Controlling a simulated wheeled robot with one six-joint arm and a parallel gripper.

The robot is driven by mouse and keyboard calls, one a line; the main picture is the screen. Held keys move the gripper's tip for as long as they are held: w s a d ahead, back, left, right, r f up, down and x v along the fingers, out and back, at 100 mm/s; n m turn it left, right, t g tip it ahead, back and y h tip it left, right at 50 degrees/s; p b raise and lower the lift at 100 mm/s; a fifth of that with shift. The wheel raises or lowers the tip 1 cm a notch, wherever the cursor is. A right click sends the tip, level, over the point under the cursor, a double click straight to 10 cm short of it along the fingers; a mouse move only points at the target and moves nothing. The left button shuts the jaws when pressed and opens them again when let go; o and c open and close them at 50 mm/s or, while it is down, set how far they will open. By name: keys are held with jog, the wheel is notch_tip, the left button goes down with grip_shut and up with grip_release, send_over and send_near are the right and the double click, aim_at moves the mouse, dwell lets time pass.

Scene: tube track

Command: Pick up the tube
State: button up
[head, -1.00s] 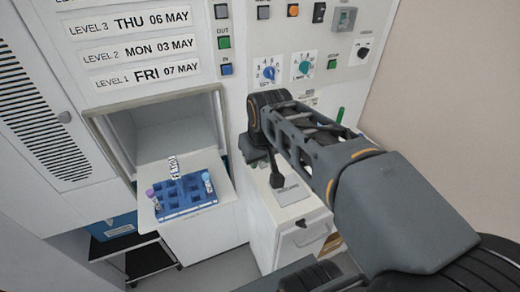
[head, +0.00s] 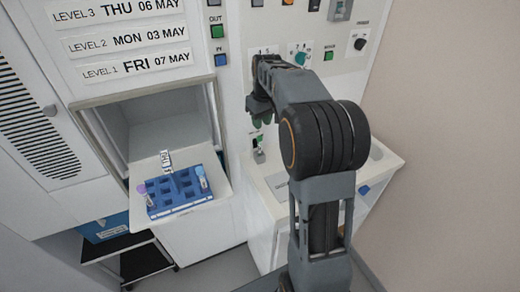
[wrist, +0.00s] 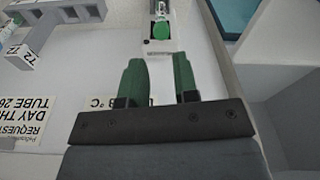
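My gripper (head: 262,118) is in front of the panel, above the white counter. In the wrist view my gripper (wrist: 158,80) shows two green fingers apart with nothing between them. Ahead of the fingers a small upright item with a green end (wrist: 161,29) stands at a pale slotted fitting; it also shows on the counter in the head view (head: 258,141). I cannot tell whether it is a tube. A blue rack (head: 178,205) on the hatch shelf holds a purple-capped tube (head: 142,190) at its left and another tube (head: 203,181) at its right.
A white tag (head: 166,159) stands behind the rack. The hatch walls and the button panel (head: 290,75) bound the space. The wrist view shows a printed request sheet (wrist: 22,122) and a T2 label (wrist: 22,52). A dark trolley (head: 132,265) stands below.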

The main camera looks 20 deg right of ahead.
aim_at(259, 137)
jog(key=shift+w+a+f+p, duration=0.1)
jog(key=shift+w+f+p, duration=0.1)
jog(key=shift+f, duration=1.6)
jog(key=shift+w+a+f+p, duration=0.1)
jog(key=shift+w+f+p, duration=0.1)
jog(key=shift+f, duration=1.6)
jog(key=c, duration=0.4)
notch_tip(259, 137, up, 28)
jog(key=p, duration=0.3)
jog(key=shift+p, duration=0.4)
jog(key=shift+d, duration=0.15)
